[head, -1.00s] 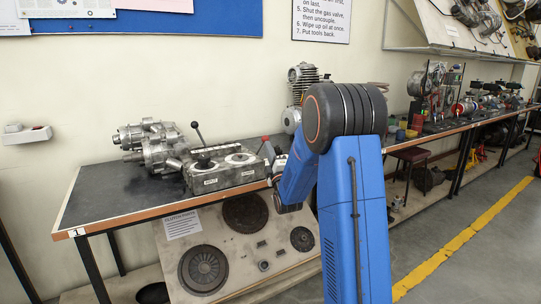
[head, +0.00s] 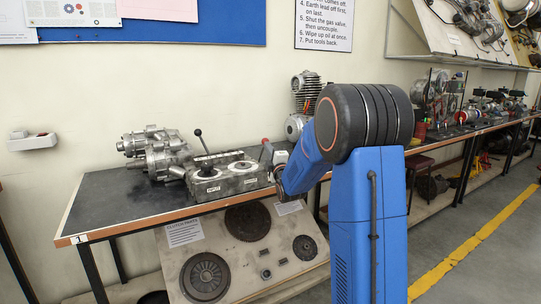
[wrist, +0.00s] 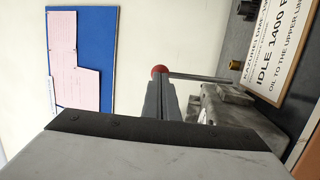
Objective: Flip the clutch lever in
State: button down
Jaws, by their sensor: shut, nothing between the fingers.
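The clutch lever seems to be the one with a red knob (head: 265,141) at the right end of the metal gearbox (head: 222,179). In the wrist view its red knob (wrist: 159,70) shows just past my fingertips, with a thin rod running right to a brass-coloured piece (wrist: 235,65). My gripper (wrist: 161,82) is shut and empty, its grey fingers pointing towards the knob and partly covering it. Whether they touch it I cannot tell.
A second lever with a black knob (head: 198,132) rises from the gearbox top. A larger metal casting (head: 155,152) stands left of it on the bench (head: 105,205). A finned engine (head: 304,95) is behind my arm. A board with clutch discs (head: 280,250) leans below.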

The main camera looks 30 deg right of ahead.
aim_at(264, 140)
jog(key=shift+w+r+n+g+y, duration=0.35)
jog(key=shift+w+r+g, duration=0.55)
jog(key=shift+w+r, duration=0.3)
jog(key=shift+w+r+g, duration=0.25)
jog(key=shift+w+g, duration=0.1)
jog(key=shift+w, duration=0.15)
jog(key=shift+w+r+g, duration=0.2)
jog(key=shift+w+g, duration=0.15)
jog(key=shift+w, duration=0.1)
jog(key=shift+w+a+r, duration=0.1)
jog(key=shift+w+r, duration=0.15)
jog(key=shift+w, duration=0.4)
jog(key=shift+w+r, duration=0.2)
jog(key=shift+w, duration=0.5)
jog(key=shift+w+a+r, duration=0.1)
jog(key=shift+w+r, duration=0.15)
jog(key=shift+w, duration=0.4)
jog(key=shift+r, duration=0.1)
jog(key=shift+s, duration=0.1)
